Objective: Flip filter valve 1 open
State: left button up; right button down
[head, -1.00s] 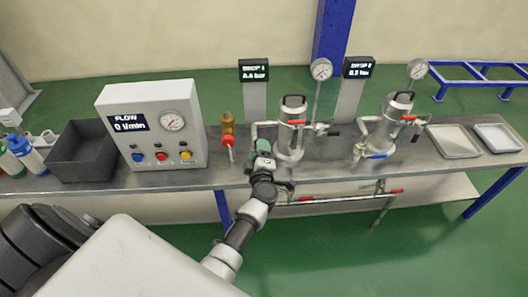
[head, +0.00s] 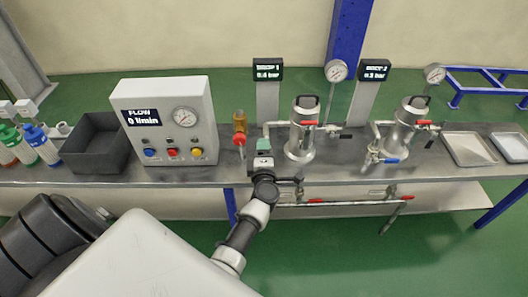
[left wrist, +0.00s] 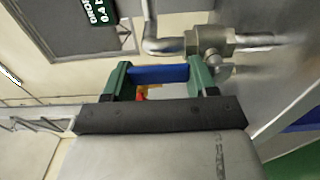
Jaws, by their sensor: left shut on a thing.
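Filter 1 (head: 302,132) is the left of two steel housings on the bench, under the left "DROP" display. A blue lever (left wrist: 160,74) lies across between the green fingers in the left wrist view, below a metal valve body (left wrist: 207,42) on a pipe. My left gripper (left wrist: 157,78) is shut on this lever. In the head view my left gripper (head: 263,148) is just left of filter 1's foot; its fingertips and the lever are hidden there. My right gripper is not in view.
A relief valve with a red part (head: 239,137) stands close left of my gripper, beside the flow panel (head: 165,118). Filter 2 (head: 407,130), with a blue lever (head: 387,160), stands to the right. A dark bin (head: 97,148) and a tray (head: 468,148) stand further out.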

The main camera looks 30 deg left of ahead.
pick_arm(q)
jog(key=shift+f, duration=0.15)
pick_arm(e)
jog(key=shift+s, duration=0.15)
pick_arm(q)
jog(key=o, duration=1.2)
jog(key=shift+o, duration=0.4)
jog(key=shift+s, duration=0.1)
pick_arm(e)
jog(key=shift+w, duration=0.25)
pick_arm(q)
jog(key=p+v, duration=0.2)
jog(key=v, duration=0.8)
jog(key=shift+s+d, duration=0.3)
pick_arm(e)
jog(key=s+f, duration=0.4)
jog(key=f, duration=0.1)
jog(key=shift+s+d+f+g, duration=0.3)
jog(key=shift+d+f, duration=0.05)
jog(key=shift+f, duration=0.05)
